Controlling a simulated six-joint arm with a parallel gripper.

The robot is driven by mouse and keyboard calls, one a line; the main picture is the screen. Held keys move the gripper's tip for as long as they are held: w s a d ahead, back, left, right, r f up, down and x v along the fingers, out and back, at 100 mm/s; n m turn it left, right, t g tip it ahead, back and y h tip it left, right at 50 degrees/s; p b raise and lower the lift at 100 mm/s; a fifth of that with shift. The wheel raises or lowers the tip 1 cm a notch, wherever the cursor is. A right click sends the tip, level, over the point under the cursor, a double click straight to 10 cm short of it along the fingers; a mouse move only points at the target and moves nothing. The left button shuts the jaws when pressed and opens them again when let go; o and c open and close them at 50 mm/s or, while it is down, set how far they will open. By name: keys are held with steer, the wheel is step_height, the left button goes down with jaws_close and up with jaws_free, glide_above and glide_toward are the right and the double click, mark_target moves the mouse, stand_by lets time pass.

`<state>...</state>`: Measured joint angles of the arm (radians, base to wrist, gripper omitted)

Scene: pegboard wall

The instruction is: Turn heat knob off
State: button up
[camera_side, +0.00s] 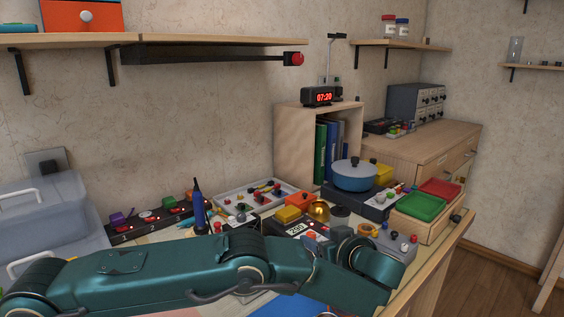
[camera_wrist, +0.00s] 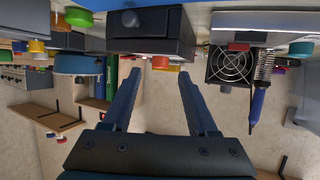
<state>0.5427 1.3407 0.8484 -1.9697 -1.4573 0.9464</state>
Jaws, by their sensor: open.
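My gripper (camera_wrist: 160,76) is open and empty in the upside-down wrist view, its two dark fingers spread apart. A dark box (camera_wrist: 170,36) with a round black knob (camera_wrist: 131,18) lies beyond the fingertips, apart from them. I cannot tell whether this is the heat knob or how it is set. My fingertips are not clear in the side view.
Green (camera_side: 420,207) and red (camera_side: 440,188) bins stand at the right. A shelf (camera_side: 170,40) hangs above. The bench is crowded around my arm.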

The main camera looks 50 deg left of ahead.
steer(key=shift+v, duration=1.25)
